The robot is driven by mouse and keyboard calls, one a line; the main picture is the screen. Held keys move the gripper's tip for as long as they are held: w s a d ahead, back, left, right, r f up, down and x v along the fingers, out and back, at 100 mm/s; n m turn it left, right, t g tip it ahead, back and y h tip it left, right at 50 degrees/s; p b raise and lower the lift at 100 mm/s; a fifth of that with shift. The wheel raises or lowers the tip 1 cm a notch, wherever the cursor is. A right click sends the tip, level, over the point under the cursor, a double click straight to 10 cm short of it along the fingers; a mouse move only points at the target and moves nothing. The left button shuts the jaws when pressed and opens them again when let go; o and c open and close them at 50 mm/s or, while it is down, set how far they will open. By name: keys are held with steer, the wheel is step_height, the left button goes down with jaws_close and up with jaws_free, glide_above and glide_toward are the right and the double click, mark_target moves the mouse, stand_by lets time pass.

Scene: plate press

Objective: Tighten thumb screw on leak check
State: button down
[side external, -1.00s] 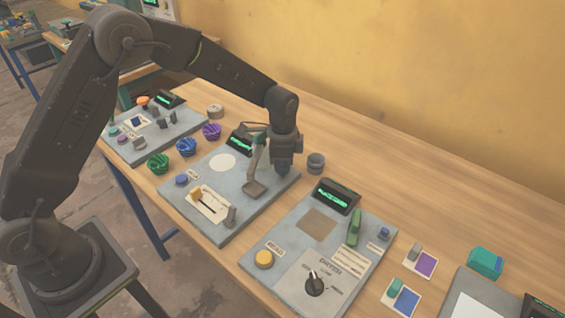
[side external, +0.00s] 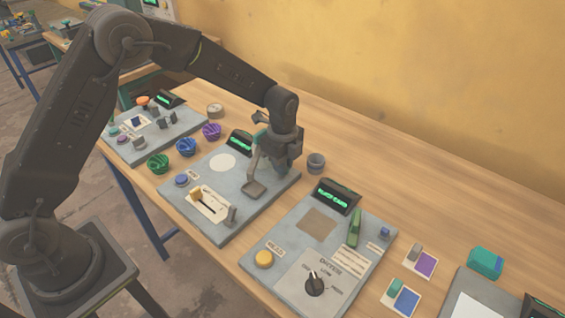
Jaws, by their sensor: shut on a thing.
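My gripper (side external: 284,162) points down at the back right corner of the middle grey panel (side external: 232,211). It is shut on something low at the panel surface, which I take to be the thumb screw. The fingers and wrist hide the screw, so its shape and how far it is turned cannot be seen. The panel has a green-lit display (side external: 240,142), a white round spot (side external: 222,163) and a hinged arm with a square pad (side external: 254,188) just left of my gripper. The panel labels are too small to read for certain.
A grey cup (side external: 316,163) stands just right of my gripper. The DRYER panel (side external: 281,279) with a black knob (side external: 314,283) lies to the right. Green (side external: 158,164), blue (side external: 187,147) and purple (side external: 212,131) round pieces sit to the left.

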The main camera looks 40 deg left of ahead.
stand_by(0.4)
steer(key=c, duration=1.2)
jaws_free()
steer(key=shift+r, duration=0.1)
step_height(320, 180, up, 14)
steer(key=shift+f, duration=0.15)
steer(key=s+a+r+n+t, duration=0.35)
steer(key=s+r+n, duration=0.55)
steer(key=s, duration=0.4)
steer(key=s+a+n, duration=0.1)
steer(key=s+n, duration=0.2)
steer(key=s, duration=0.2)
steer(key=s+n+t, duration=0.1)
steer(key=s+n, duration=0.2)
steer(key=s, duration=0.2)
steer(key=s+a+f+n+t, duration=0.1)
steer(key=s+n, duration=0.2)
steer(key=s, duration=0.2)
steer(key=shift+a+f, duration=0.1)
steer(key=shift+a, duration=0.2)
